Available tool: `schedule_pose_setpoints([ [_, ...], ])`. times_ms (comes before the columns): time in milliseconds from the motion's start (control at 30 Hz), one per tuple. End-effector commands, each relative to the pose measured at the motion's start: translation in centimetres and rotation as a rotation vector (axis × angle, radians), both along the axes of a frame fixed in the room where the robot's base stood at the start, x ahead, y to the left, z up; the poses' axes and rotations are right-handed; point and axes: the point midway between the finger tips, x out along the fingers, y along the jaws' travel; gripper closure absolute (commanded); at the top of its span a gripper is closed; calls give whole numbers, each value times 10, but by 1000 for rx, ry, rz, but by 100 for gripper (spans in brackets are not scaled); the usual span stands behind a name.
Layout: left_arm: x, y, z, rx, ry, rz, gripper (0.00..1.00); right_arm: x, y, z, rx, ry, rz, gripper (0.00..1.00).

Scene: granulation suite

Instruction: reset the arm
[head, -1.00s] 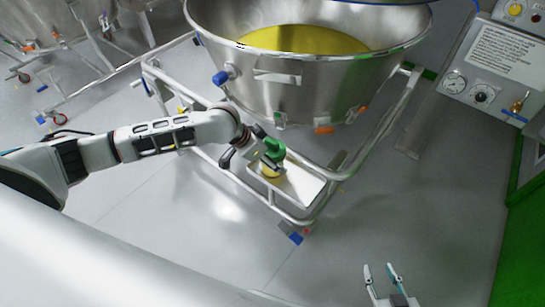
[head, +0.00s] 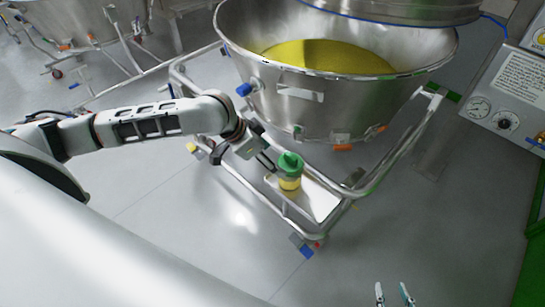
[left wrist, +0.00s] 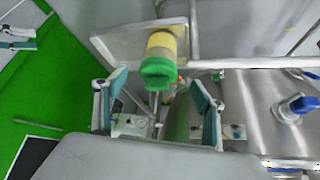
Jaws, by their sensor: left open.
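My left gripper (head: 257,156) is open and empty, just left of a sample jar (head: 290,183) with yellow contents and a green cap (head: 290,163). The jar stands upright on a small pale shelf (head: 318,203) on the frame of the steel bowl. In the left wrist view the jar (left wrist: 162,45) lies ahead of and above the two parted fingers (left wrist: 158,82), apart from them. My right gripper (head: 394,294) is at the bottom edge of the head view, its two fingers apart, with nothing between them.
A large steel bowl (head: 312,101) of yellow powder stands on a tubular frame (head: 395,165) behind the jar. A control panel (head: 510,92) with gauges is at the right. Another wheeled steel vessel (head: 70,20) is at the back left. The grey floor (head: 180,235) in front is clear.

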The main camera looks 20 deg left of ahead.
Motion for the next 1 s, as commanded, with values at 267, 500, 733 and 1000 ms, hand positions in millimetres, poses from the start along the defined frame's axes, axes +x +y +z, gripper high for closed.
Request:
schedule_pose_setpoints([
  [267, 0, -1, -1, 0, -1, -2, 30, -1, 0, -3, -1, 5, 0, 65],
  [500, -18, -42, -10, 6, -76, -98, 30, -2, 0, -3, -1, 6, 0, 65],
  [733, -38, -85, -9, 29, -231, -165, 30, -1, 0, -3, -1, 5, 0, 65],
  [1000, -59, -66, -4, 144, -379, -59, 30, -1, 0, -1, -1, 2, 0, 65],
])
